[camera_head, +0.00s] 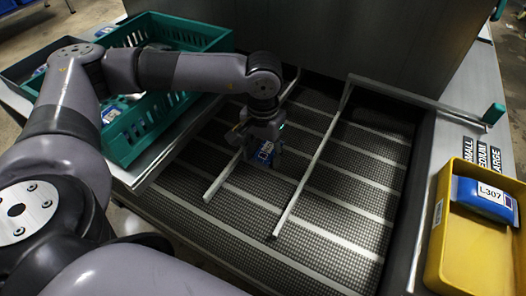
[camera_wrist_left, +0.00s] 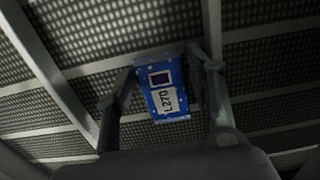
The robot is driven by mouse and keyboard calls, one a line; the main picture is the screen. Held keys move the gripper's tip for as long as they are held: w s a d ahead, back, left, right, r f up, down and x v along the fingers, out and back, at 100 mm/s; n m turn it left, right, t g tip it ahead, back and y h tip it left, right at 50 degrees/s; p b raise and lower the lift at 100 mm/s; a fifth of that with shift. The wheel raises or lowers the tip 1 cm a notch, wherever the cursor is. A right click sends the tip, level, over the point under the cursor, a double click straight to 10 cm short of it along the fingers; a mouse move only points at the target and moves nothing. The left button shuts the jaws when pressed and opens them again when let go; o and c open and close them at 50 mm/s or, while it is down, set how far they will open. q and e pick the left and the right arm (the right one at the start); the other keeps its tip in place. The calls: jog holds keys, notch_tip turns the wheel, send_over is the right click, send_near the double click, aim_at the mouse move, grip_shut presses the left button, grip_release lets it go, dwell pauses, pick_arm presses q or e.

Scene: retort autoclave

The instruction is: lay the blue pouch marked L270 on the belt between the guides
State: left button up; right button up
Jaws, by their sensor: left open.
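The blue pouch (camera_wrist_left: 165,84) has a white label reading L270, turned in the left wrist view, and a dark square patch. In the head view the pouch (camera_head: 265,154) is on the dark belt (camera_head: 338,205), between the left guide (camera_head: 222,178) and the right guide (camera_head: 312,167), nearer the left one. My left gripper (camera_wrist_left: 163,85) is open, with one finger on each side of the pouch. In the head view the gripper (camera_head: 262,143) is low over the belt and hides part of the pouch. My right gripper is not in view.
A green crate (camera_head: 148,148) with pouches stands left of the belt. A yellow bin (camera_head: 470,255) at the right holds a blue pouch marked L307 (camera_head: 485,197). Size labels (camera_head: 482,160) are beside it. The belt between the guides is clear in front of the pouch.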

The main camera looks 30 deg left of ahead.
aim_at(263, 155)
pick_arm(q)
jog(key=shift+r, duration=0.2)
notch_tip(263, 155, up, 12)
jog(key=p, duration=0.1)
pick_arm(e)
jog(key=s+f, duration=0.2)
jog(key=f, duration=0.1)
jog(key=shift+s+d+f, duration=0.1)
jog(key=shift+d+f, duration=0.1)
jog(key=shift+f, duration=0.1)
pick_arm(q)
jog(key=shift+f, duration=0.1)
